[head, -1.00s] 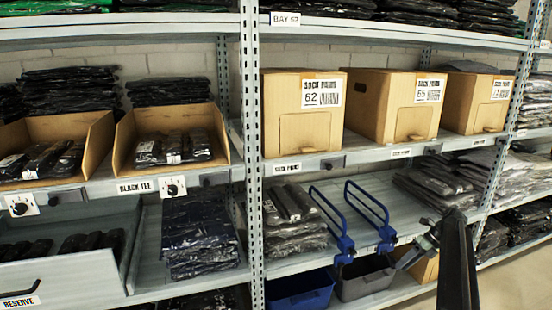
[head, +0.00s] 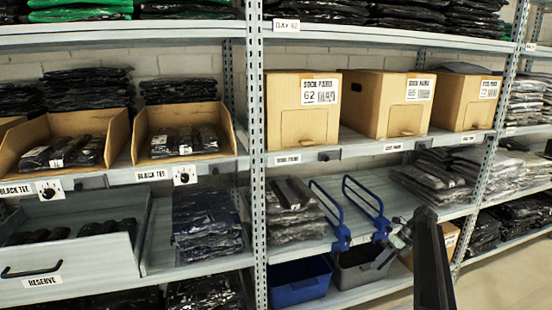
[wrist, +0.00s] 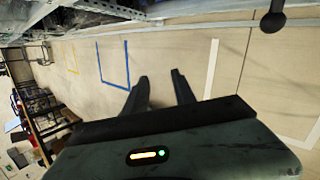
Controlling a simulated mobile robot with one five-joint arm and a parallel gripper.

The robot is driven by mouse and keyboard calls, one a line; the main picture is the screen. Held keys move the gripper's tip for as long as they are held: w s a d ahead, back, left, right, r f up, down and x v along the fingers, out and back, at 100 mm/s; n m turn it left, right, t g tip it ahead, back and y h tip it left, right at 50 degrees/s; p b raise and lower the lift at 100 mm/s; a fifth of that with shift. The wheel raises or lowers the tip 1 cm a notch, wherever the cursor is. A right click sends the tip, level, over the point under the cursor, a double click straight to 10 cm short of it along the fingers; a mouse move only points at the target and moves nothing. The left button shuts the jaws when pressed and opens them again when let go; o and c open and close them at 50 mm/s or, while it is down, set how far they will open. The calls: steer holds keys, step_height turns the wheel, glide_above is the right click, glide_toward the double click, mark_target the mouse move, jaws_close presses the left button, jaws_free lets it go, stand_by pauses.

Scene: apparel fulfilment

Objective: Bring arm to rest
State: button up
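My arm rises at the lower right of the head view as a dark, slanted link, with my gripper (head: 399,240) small and partly hidden beside it. It shows in front of the shelving, near the blue hooped guards and the grey bin; I cannot tell how far it is from them. In the wrist view my gripper (wrist: 158,74) has its two dark fingers clearly apart, with only bare floor visible between them. Nothing is held.
Metal shelving fills the head view. Sock boxes (head: 302,118) stand on the middle shelf, with open tee bins (head: 180,145) to their left. Below are a reserve drawer (head: 75,265), a blue bin (head: 300,285), a grey bin (head: 358,272) and blue guards (head: 330,215). Floor lies at lower right.

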steer(key=s+a+f+n+g+h, duration=0.15)
steer(key=s+a+n, duration=0.45)
steer(key=a, duration=0.6)
steer(key=s+a+f+n+h, duration=0.2)
steer(key=s+a+n, duration=0.2)
steer(key=s+a, duration=0.6)
steer(key=s+f+n+t+h, duration=0.1)
steer(key=s+n+t+h, duration=0.15)
steer(key=s+n, duration=1)
steer(key=w+r+n+p, duration=0.2)
steer(key=r+n+p, duration=0.2)
steer(key=r+p, duration=1.2)
steer(key=w+r+n+h+p, duration=0.1)
steer(key=r+n+p, duration=0.2)
steer(key=r+p, duration=1.4)
steer(key=shift+w+d+r+n+p, duration=0.3)
steer(key=shift+w+n+p, duration=0.05)
steer(key=shift+w+p, duration=0.05)
